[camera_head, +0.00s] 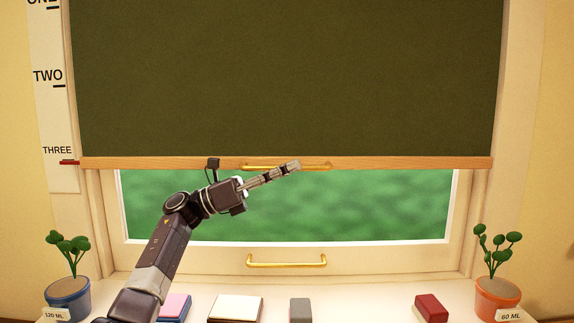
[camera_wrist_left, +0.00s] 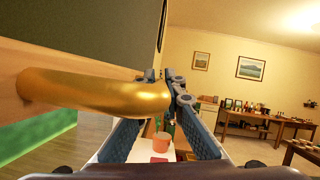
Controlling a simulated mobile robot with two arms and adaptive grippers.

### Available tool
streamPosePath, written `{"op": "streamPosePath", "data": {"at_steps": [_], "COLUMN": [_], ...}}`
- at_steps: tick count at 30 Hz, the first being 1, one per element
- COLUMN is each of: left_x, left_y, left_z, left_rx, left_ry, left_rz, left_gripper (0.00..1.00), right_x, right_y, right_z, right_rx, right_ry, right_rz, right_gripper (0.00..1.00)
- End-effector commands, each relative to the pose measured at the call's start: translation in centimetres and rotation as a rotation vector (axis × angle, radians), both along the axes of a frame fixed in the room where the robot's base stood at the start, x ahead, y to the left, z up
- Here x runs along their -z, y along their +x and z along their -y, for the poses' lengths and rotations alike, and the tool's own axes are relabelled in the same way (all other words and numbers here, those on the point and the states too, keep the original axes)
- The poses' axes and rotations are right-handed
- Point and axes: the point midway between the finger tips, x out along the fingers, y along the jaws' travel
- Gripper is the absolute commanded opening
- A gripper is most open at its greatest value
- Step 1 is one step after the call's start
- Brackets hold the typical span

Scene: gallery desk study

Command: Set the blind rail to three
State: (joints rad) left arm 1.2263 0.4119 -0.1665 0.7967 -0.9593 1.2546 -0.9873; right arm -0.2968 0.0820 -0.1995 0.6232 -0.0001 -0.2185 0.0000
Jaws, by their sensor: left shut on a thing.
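The dark green blind (camera_head: 285,75) is drawn down over most of the window. Its wooden rail (camera_head: 400,163) lies level across the lower part of the window. A brass handle (camera_head: 262,167) is fixed to the rail's middle. The scale strip (camera_head: 64,120) at the left reads ONE, TWO and THREE. A red marker (camera_head: 69,162) by the rail's left end sits level with the mark just under THREE. My left gripper (camera_head: 293,166) is shut on the brass handle, which also shows large in the left wrist view (camera_wrist_left: 95,92). My right gripper is not in view.
A second brass handle (camera_head: 286,261) is on the window frame below. Plants in a blue pot (camera_head: 70,297) and an orange pot (camera_head: 498,297) stand at the sill's ends. A white block (camera_head: 236,307), grey block (camera_head: 300,309) and red block (camera_head: 431,307) lie between them.

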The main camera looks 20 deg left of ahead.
Motion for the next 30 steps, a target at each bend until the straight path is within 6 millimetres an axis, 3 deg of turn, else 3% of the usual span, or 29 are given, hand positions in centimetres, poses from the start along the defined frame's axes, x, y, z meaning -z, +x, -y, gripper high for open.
{"op": "streamPosePath", "data": {"at_steps": [10,11,16,25,30], "left_x": [0.1,0.1,0.1,0.2,1.0], "left_y": [0.0,0.0,0.0,0.0,-0.7], "left_z": [0.0,0.0,0.0,-0.2,-2.1], "left_rx": [0.001,0.001,0.000,-0.001,-0.003], "left_ry": [0.001,0.001,0.000,0.000,0.001], "left_rz": [-0.001,-0.001,-0.001,-0.001,-0.002], "left_gripper": [0.00,0.11,0.27,0.27,0.27], "right_x": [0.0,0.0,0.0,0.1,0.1], "right_y": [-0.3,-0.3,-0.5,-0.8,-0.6], "right_z": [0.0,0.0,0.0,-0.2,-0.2], "right_rx": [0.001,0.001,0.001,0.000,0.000], "right_ry": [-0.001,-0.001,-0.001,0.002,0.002], "right_rz": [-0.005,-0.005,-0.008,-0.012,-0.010], "right_gripper": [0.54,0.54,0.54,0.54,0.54]}}
